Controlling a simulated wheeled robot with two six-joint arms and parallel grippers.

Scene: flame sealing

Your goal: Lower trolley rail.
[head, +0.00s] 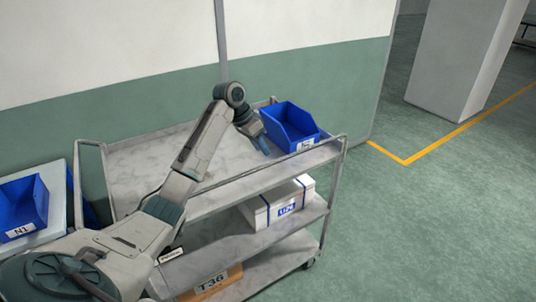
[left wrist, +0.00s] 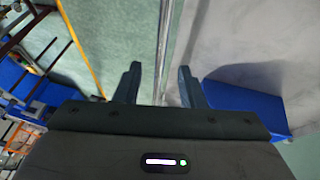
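The grey metal trolley (head: 335,200) has three shelves and tubular end frames. A thin metal rail or edge (left wrist: 162,45) runs up the middle of the left wrist view, between the floor and the grey top shelf. My left gripper (head: 263,147) hangs over the top shelf, just left of a blue bin (head: 290,125). In the left wrist view its two fingers (left wrist: 161,88) are apart, with the rail showing in the gap. I cannot tell whether the rail is between the fingers or beyond them. My right gripper is not in view.
A white box (head: 278,207) with blue straps is on the middle shelf. A brown box (head: 212,284) is on the bottom shelf. Another blue bin (head: 22,210) sits at the far left. A wall stands behind the trolley; the floor to the right is clear.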

